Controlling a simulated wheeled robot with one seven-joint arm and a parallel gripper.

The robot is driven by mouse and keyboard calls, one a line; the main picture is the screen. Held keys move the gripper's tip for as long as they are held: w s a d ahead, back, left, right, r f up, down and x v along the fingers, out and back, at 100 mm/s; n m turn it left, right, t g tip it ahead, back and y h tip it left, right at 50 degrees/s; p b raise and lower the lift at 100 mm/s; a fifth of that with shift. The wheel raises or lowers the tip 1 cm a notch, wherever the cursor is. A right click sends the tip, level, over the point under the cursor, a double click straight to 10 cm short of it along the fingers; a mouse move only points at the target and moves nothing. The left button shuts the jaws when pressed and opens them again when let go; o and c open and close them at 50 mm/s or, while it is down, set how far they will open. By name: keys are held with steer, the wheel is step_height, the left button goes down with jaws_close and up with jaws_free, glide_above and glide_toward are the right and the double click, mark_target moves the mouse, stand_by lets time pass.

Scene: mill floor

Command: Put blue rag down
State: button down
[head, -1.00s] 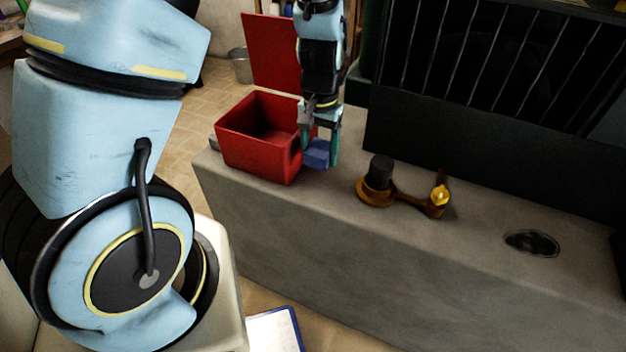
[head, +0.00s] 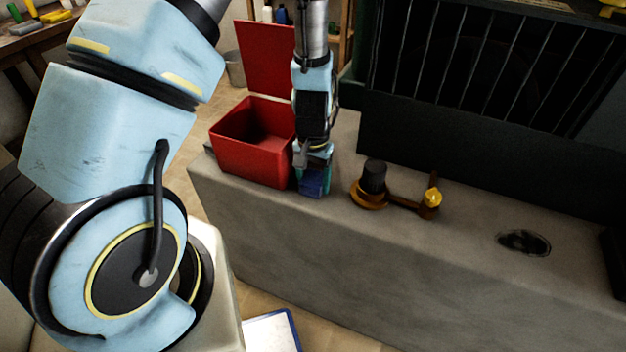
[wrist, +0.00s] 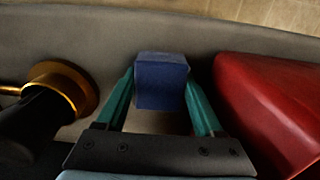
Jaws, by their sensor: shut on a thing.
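The blue rag (head: 314,184) shows as a small folded blue block at the tip of my gripper (head: 313,178). In the wrist view the blue rag (wrist: 161,82) sits between the two teal fingers of my gripper (wrist: 160,95), which are shut on it. The rag is just above or on the grey ledge (head: 270,215); I cannot tell whether it touches. It is right beside the red box, on the side toward the brass fitting.
The open red box (head: 250,165) stands left of my gripper, with its lid up behind it. A brass fitting (head: 368,193) with a black knob and yellow end stands to the right. A dark barred housing (head: 480,80) rises behind. The ledge's right part is clear around a dark drain-like oval (head: 523,242).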

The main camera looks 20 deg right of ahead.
mark_target(314, 179)
jaws_free()
steer(key=shift+f, duration=0.15)
step_height(314, 179, up, 12)
steer(key=shift+r+b, duration=0.2)
steer(key=shift+b, duration=0.6)
